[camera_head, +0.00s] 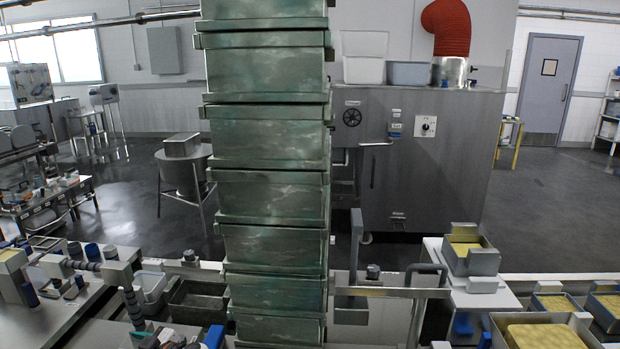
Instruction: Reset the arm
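Neither of my grippers can be made out in the head view. Small blue and grey parts show at the bottom edge, left and right of centre, but I cannot tell whether they belong to my arms. A tall stack of green-grey metal boxes (270,190) rises in the centre, from the bottom edge past the top of the picture, and hides what is behind it. A grey metal bar with a dark bent handle (428,268) stands just right of the stack's lower part.
A steel bench (40,320) with blue-capped fittings is at the lower left. At the lower right are a mould with yellow contents (468,245) and a tray with yellow contents (540,335). A large steel cabinet (430,170) stands behind. Open floor (560,220) lies at the right.

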